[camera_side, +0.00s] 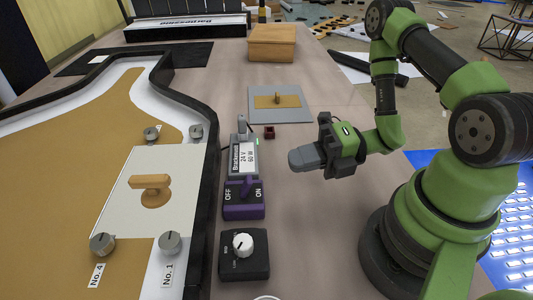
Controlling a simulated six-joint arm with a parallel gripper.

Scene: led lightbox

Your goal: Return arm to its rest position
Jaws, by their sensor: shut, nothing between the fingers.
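My arm is green and black and stands at the right. My gripper (296,161) is shut and empty. It hangs above the bare table (305,245), pointing left, just right of the power supply box (243,158). It appears apart from everything around it. The purple OFF/ON switch (244,199) lies below and left of the gripper, with its lever upright near the middle. The black dimmer box (245,256) with a white knob sits nearer the front.
A black-framed lightbox (203,215) with a wooden handle (151,189) and several grey knobs fills the left. A grey plate (278,104) with a wooden piece and a wooden box (271,42) stand further back. A small dark red block (269,132) lies near the power supply. The table's front middle is clear.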

